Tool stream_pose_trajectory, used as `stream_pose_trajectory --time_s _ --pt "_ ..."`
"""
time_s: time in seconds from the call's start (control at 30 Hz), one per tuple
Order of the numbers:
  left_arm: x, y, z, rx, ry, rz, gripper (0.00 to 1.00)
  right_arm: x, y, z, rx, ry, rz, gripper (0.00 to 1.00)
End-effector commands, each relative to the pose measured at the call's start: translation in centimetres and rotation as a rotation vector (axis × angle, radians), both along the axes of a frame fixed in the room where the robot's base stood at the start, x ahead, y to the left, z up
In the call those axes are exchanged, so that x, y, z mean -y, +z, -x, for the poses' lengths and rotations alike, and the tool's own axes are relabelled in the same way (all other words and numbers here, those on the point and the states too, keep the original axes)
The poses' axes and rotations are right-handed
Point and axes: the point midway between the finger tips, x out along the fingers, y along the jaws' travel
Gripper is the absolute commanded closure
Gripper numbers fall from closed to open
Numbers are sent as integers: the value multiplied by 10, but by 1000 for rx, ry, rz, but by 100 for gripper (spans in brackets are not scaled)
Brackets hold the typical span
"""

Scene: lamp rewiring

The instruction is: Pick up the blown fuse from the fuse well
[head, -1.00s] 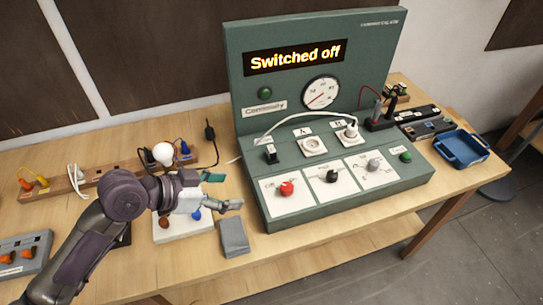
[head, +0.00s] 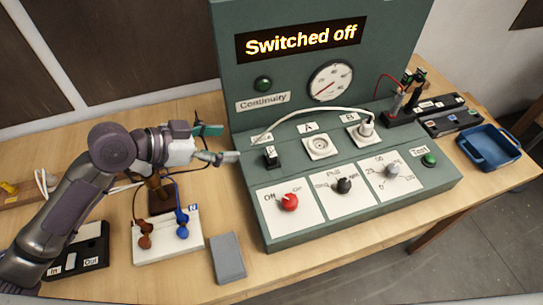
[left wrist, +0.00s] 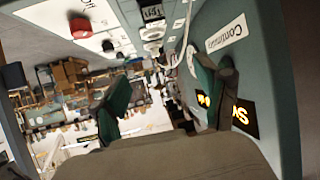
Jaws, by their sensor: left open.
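My left gripper (head: 217,144) is open and empty, at the left edge of the green test panel (head: 246,190). Its green-padded fingers also show apart in the left wrist view (left wrist: 160,88), with nothing between them. A small black block with a white mark (head: 271,156) stands on the panel just right of the fingertips; it may be the fuse well, but I cannot tell. I cannot make out a fuse in it. My right gripper is not in view.
The panel display reads "Switched off". A white cable arches over the panel to a plug in socket B (head: 366,129); socket A (head: 319,146) is empty. A red knob (head: 289,202) is in front. A blue tray (head: 489,146) stands at the right. A grey block (head: 228,258) lies below the gripper.

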Motion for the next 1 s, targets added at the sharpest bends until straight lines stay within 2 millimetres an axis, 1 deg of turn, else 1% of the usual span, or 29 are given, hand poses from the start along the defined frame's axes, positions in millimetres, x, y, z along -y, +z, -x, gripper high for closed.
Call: stream_pose_trajectory --time_s 0.03,0.2,0.27,0.4,0.47,0.57,0.8,0.9,1.0 --pt "0 -15 0 0 -1 0 26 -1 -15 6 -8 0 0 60" --pt "0 -36 0 0 0 0 26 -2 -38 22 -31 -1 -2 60" --pt "0 -45 0 0 0 0 26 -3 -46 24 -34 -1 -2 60" --pt "1 -56 0 0 0 1 26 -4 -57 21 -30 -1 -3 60" --pt "3 -58 -2 -1 1 3 26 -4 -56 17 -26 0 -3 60" --pt "15 -61 -8 -2 0 6 26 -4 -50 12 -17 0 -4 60" --pt "51 -83 -28 -2 0 4 26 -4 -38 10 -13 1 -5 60" --pt "61 -91 -34 -1 0 3 26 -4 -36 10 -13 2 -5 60" --pt "66 -94 -36 0 0 2 26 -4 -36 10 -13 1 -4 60"
